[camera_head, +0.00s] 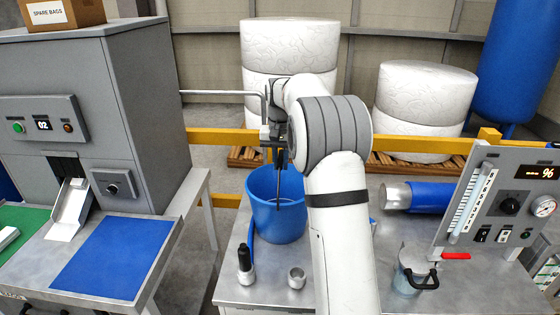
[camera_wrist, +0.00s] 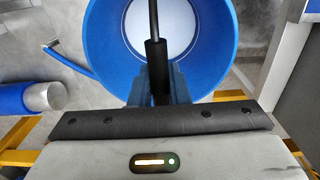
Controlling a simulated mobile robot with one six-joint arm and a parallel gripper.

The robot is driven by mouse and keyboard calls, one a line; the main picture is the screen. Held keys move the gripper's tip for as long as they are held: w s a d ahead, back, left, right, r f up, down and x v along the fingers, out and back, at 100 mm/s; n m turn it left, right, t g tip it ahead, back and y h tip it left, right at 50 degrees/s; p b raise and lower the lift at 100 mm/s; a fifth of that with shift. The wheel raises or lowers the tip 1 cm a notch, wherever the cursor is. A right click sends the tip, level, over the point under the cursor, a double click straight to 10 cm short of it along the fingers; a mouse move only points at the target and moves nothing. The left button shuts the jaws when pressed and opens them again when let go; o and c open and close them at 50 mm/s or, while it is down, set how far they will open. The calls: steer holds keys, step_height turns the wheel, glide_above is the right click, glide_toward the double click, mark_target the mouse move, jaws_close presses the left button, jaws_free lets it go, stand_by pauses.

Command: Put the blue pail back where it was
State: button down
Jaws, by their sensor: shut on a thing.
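The blue pail (camera_head: 262,215) is upright at the back of the grey metal bench, left of my arm. The wrist view looks down into the pail (camera_wrist: 105,45), and its pale inside bottom shows, with nothing seen in it. My gripper (camera_head: 275,135) is above the pail, also seen in the wrist view (camera_wrist: 158,85). It is shut on the dark grip of the pail's thin handle (camera_wrist: 153,20), which stands up over the opening. Part of the handle is hidden by my gripper. I cannot tell whether the pail's base touches the bench.
A black-topped tool (camera_head: 245,262) and a small metal cup (camera_head: 296,278) stand in front of the pail. A grey machine (camera_head: 130,110) stands left; a grey bar (camera_head: 220,93) is near my gripper.

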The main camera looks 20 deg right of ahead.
steer(key=shift+r, duration=0.1)
steer(key=c, duration=1.8)
jaws_free()
steer(key=shift+f, duration=0.2)
steer(key=shift+c, duration=0.2)
steer(key=o, duration=0.5)
steer(key=shift+c, duration=0.2)
steer(key=shift+r, duration=0.15)
